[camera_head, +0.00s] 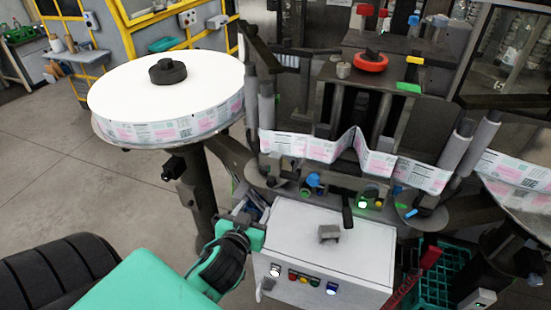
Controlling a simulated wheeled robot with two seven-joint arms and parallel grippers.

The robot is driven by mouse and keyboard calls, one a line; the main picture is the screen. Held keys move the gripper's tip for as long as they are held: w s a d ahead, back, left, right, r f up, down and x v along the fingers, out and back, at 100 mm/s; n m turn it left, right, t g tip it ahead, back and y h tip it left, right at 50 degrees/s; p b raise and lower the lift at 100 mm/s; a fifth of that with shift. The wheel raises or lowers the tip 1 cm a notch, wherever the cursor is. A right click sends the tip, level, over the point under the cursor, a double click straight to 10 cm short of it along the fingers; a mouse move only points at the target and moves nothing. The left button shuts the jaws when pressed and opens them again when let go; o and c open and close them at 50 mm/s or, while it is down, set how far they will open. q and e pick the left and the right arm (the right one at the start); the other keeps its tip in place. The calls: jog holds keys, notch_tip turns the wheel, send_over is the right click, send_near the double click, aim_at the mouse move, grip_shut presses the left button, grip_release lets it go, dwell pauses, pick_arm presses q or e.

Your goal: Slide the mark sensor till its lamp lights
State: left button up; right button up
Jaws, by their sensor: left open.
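A web of printed labels (310,147) runs across the labeller, dipping and rising between the rollers. Below it, a small dark unit with a blue knob (313,180) sits on the machine front. To its right is a unit with a bright green-white light (362,204) and a yellow button beside it. I cannot tell for sure which of these is the mark sensor or its lamp. My left gripper (256,206) is open and empty, at the back left corner of the white control box, below and left of the blue-knob unit. My right gripper is out of view.
The white control box (345,243) has a grey block on top and coloured buttons in front. A large label reel (120,95) stands at the left on a dark post. A green crate (440,285) is at the lower right. Upright rollers flank the web.

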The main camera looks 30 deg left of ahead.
aim_at(274, 162)
pick_arm(q)
notch_tip(274, 162, up, 6)
jog(key=w+f+t, duration=0.1)
jog(key=w+t, duration=0.2)
jog(key=p+x, duration=0.1)
jog(key=x, duration=0.3)
jog(key=p+x, duration=0.2)
jog(key=x, duration=0.1)
jog(key=p+x, duration=0.2)
jog(key=x, duration=0.2)
jog(key=shift+w+a+r, duration=0.1)
jog(key=shift+w+r, duration=0.2)
jog(key=shift+w, duration=0.05)
jog(key=shift+w+a+f+h+p, duration=0.15)
jog(key=shift+w+h+p, duration=0.2)
jog(key=shift+w, duration=0.2)
